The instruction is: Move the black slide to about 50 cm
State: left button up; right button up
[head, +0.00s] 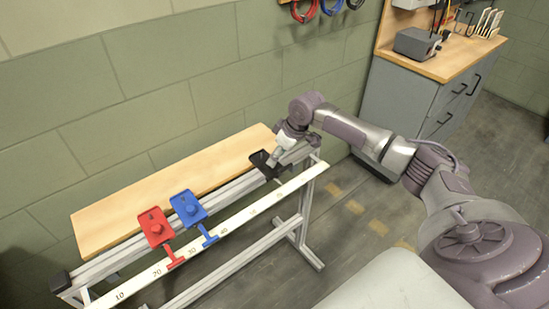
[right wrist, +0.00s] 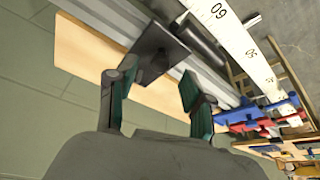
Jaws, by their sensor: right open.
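The black slide (head: 258,157) sits on the metal rail toward its right end, partly hidden by my right gripper (head: 275,158). In the right wrist view the black slide (right wrist: 157,45) is a dark plate with a knob just ahead of my open right gripper (right wrist: 154,90). The fingers stand apart on either side of the knob's line; I cannot tell whether they touch it. The white scale (head: 238,223) runs along the front of the rail; its "60" mark shows in the right wrist view (right wrist: 220,12). My left gripper is not in view.
A red slide (head: 154,222) and a blue slide (head: 187,206) sit farther left on the rail, their pointers near 20–30 and 30–40. The rail between blue and black is clear. A wooden board (head: 180,190) lies behind it. A grey cabinet (head: 410,100) stands at the back right.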

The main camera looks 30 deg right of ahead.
aim_at(266, 160)
jog(key=shift+x, duration=1.35)
grip_shut()
